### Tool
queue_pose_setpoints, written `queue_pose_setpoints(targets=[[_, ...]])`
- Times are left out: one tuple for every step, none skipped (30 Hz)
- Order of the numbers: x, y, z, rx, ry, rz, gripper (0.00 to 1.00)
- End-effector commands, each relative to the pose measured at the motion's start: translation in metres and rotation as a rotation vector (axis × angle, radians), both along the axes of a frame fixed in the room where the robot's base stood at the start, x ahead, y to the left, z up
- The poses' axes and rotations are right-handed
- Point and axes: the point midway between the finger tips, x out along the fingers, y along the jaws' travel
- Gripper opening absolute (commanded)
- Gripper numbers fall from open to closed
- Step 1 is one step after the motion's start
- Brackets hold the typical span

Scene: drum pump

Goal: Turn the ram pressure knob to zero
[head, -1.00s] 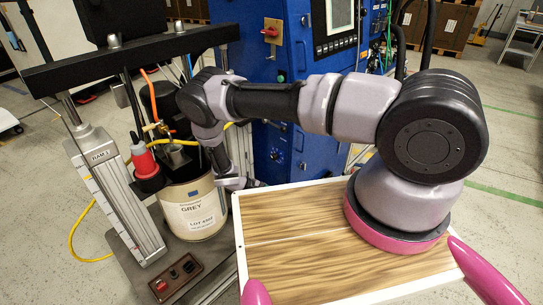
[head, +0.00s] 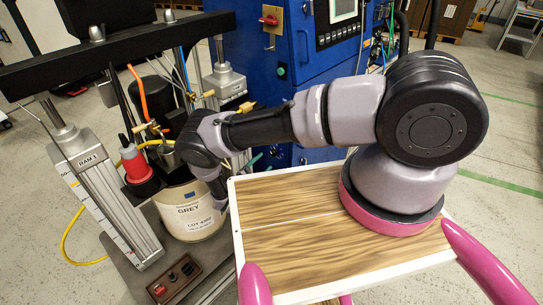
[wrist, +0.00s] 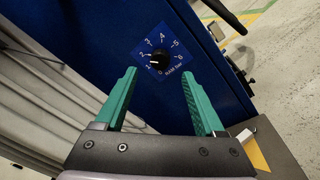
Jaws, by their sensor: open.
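The ram pressure knob (wrist: 160,57) is a small black dial on a blue square scale plate (wrist: 163,54), marked with numbers up to 6 and "RAM bar". A pale pointer mark seems to face the low-number side at the lower left; its exact reading is too small to tell. My gripper (wrist: 157,74) has two green fingers, open and empty. The knob shows between and beyond the fingertips, seemingly apart from them. In the head view my arm hides the knob, and the fingertips cannot be made out clearly.
The blue cabinet (head: 268,65) carries a red switch (head: 269,20). A yellow hose (head: 68,235) lies on the floor. Wooden-topped board (head: 290,240) under my arm.

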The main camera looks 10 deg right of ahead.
Motion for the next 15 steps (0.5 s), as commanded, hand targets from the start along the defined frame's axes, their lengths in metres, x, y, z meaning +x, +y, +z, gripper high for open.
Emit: queue_pose_setpoints(targets=[[0.007, -0.009, 0.000, 0.000, 0.000, -0.005, 0.71], [0.011, -0.014, 0.000, 0.000, 0.000, -0.006, 0.71], [0.016, -0.019, 0.000, 0.001, 0.001, -0.003, 0.71], [0.020, -0.023, 0.000, 0.001, 0.000, -0.005, 0.71], [0.023, -0.027, 0.000, 0.002, 0.000, -0.004, 0.71], [0.028, -0.031, 0.000, 0.002, 0.001, -0.003, 0.71], [0.031, -0.034, 0.000, 0.002, 0.000, -0.004, 0.71], [0.033, -0.037, 0.000, 0.002, 0.000, -0.004, 0.71], [0.037, -0.040, 0.000, 0.002, 0.001, -0.003, 0.71], [0.039, -0.043, 0.000, 0.002, 0.000, -0.003, 0.71], [0.041, -0.045, 0.000, 0.002, 0.000, -0.003, 0.71], [0.042, -0.046, 0.000, 0.002, 0.000, -0.003, 0.71], [0.043, -0.047, 0.000, 0.002, 0.000, -0.003, 0.71], [0.044, -0.048, 0.000, 0.002, 0.001, -0.002, 0.71], [0.045, -0.049, 0.000, 0.002, 0.000, -0.001, 0.71]])
